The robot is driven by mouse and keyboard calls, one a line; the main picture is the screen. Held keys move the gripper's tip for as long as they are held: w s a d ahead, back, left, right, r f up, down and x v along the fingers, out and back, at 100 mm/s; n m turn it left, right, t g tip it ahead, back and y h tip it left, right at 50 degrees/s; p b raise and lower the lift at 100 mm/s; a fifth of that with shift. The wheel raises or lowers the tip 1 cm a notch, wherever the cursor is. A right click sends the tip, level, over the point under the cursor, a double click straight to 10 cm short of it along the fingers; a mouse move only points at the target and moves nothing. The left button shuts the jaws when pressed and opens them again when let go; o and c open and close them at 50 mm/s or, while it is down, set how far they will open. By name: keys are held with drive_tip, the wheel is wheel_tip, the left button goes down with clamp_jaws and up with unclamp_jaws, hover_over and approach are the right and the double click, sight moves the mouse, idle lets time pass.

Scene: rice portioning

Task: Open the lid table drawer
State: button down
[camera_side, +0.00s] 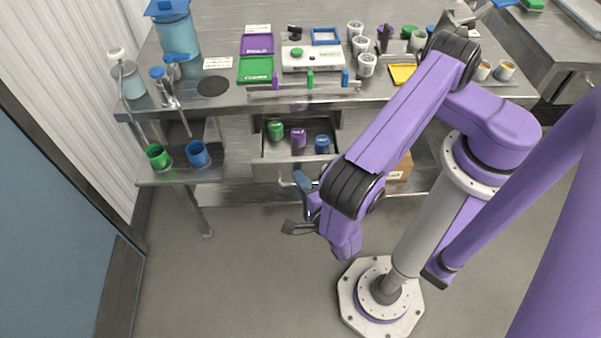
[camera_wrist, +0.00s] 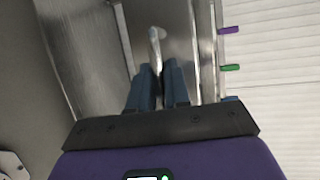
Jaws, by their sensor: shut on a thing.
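The table drawer (camera_side: 264,170) stands pulled out under the steel table. Inside it are a green piece (camera_side: 275,130), a purple piece (camera_side: 298,138) and a blue piece (camera_side: 322,144), set side by side. My gripper (camera_side: 301,181) is low in front of the drawer, at its front face. In the wrist view my blue fingers (camera_wrist: 162,72) are close together on the pale bar handle (camera_wrist: 154,42).
A green cup (camera_side: 157,156) and a blue cup (camera_side: 197,153) stand on the lower shelf at left. A cardboard box (camera_side: 401,168) sits behind my arm. Coloured trays, jars and a scale (camera_side: 313,60) fill the tabletop.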

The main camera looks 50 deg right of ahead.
drive_tip(key=shift+a, duration=0.1)
drive_tip(key=c, duration=1.2)
unclamp_jaws()
drive_tip(key=shift+o, duration=0.2)
drive_tip(key=v, duration=1.2)
drive_tip(key=shift+r, duration=0.1)
drive_tip(key=s+d+r+m+g+y, duration=0.1)
drive_tip(key=d+r+m+g+y, duration=0.1)
drive_tip(key=d+r+m+g, duration=0.3)
drive_tip(key=s+d+r+m+g+y, duration=0.1)
drive_tip(key=d+r+m+g, duration=0.3)
drive_tip(key=r+m, duration=0.8)
drive_tip(key=s+d+r+m+g+y, duration=0.1)
drive_tip(key=d+r+m+g+y, duration=0.2)
drive_tip(key=m, duration=1.6)
drive_tip(key=d+r+g, duration=0.2)
drive_tip(key=d+r, duration=0.2)
drive_tip(key=r, duration=0.2)
drive_tip(key=shift+r+g, duration=0.2)
drive_tip(key=shift+g, duration=0.1)
